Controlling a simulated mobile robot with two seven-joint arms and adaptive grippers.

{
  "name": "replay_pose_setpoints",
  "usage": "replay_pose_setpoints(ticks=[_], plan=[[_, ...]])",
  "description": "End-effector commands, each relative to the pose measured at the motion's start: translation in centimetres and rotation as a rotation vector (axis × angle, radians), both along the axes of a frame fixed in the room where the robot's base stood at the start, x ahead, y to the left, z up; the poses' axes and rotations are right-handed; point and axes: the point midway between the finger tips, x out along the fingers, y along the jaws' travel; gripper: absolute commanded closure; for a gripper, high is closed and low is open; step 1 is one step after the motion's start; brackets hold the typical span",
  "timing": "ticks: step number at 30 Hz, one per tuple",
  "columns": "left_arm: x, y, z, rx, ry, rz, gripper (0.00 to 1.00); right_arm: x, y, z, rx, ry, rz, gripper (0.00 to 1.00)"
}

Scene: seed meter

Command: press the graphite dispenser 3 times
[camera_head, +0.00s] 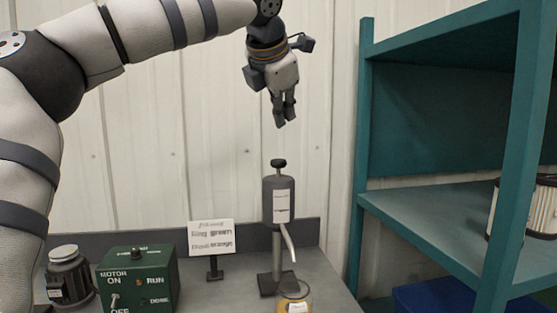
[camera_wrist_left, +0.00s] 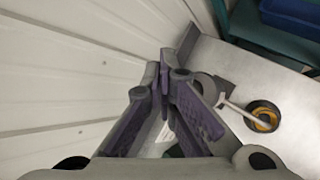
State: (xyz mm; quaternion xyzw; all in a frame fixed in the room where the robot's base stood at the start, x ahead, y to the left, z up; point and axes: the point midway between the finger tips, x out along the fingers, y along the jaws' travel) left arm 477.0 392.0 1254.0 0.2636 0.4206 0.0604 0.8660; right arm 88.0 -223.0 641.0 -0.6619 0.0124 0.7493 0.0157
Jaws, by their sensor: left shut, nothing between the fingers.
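The graphite dispenser (camera_head: 279,203) is a dark grey cylinder with a white label, a black knob (camera_head: 279,163) on top and a pale spout, on a stand at the back of the bench. My left gripper (camera_head: 284,122) is shut and empty, pointing down above the knob with a clear gap between them. In the left wrist view the shut fingers (camera_wrist_left: 165,75) partly hide the dispenser (camera_wrist_left: 207,88), and its spout shows to the right. A round container (camera_wrist_left: 263,116) sits below the spout; it also shows in the head view (camera_head: 294,305). My right gripper is not in view.
A sign (camera_head: 211,237) on a stand is left of the dispenser. A green motor switch box (camera_head: 138,281) and a grey motor (camera_head: 69,275) stand further left. A teal shelf (camera_head: 440,225) with a pleated filter (camera_head: 541,208) is on the right. A white panelled wall is behind.

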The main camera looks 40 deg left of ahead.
Motion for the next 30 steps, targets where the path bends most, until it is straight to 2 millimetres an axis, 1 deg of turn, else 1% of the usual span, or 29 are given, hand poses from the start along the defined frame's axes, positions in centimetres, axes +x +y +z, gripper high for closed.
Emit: replay_pose_setpoints(ticks=[25, 27, 30], plan=[[0.0, 0.0, 0.0, 0.0, 0.0, 0.0, 1.0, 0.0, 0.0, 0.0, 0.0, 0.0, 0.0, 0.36], [0.1, -0.1, 0.3, 0.003, -0.002, -0.003, 1.0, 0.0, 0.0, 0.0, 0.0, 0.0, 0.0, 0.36], [0.3, -0.4, 1.9, 0.011, -0.008, -0.008, 1.0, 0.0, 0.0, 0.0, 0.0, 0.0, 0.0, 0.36]])
